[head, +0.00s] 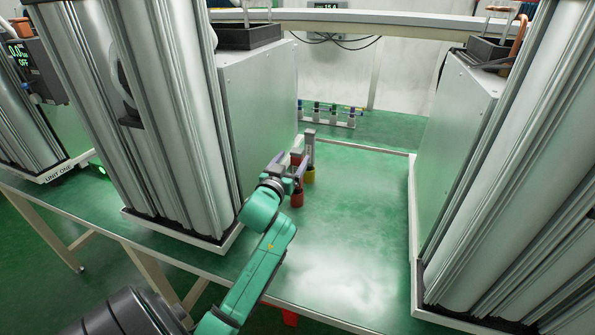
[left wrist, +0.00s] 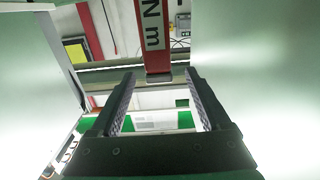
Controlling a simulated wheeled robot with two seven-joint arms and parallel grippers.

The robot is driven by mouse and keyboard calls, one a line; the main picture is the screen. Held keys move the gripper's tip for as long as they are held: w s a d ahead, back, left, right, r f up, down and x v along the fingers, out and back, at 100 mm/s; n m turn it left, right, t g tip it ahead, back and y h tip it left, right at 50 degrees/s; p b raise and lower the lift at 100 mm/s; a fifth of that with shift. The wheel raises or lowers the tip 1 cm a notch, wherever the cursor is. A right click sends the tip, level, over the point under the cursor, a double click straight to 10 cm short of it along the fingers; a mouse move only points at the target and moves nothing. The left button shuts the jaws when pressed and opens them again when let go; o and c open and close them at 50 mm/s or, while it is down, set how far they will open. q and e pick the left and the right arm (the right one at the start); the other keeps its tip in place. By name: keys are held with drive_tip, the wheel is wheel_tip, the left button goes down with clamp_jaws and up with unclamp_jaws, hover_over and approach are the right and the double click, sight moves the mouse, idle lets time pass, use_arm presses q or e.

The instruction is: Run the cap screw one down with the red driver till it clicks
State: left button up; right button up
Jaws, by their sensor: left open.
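In the head view a red driver (head: 296,199) stands at a small grey holder (head: 309,135) on the green bench, with a yellow one (head: 309,176) beside it. My left gripper (head: 300,167) is at the red driver, partly covering it. In the left wrist view a red body marked "N m" (left wrist: 153,36) shows ahead of my open left gripper (left wrist: 159,74), roughly centred between its fingertips. I cannot tell whether it lies between the fingers or just beyond them. It is not clamped. Cap screw one cannot be made out. My right gripper is not in view.
Tall silver column units stand left (head: 170,110) and right (head: 515,150) of the holder. A label "UNIT ONE" (head: 60,172) shows on the far-left base. A small rack (head: 328,118) stands at the back.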

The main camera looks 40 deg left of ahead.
use_arm(q)
drive_tip(key=x, duration=0.7)
drive_tip(key=shift+p, duration=0.35)
drive_tip(key=shift+s+d, duration=0.1)
drive_tip(key=shift+d, duration=0.05)
drive_tip(key=shift+c, duration=1.2)
clamp_jaws()
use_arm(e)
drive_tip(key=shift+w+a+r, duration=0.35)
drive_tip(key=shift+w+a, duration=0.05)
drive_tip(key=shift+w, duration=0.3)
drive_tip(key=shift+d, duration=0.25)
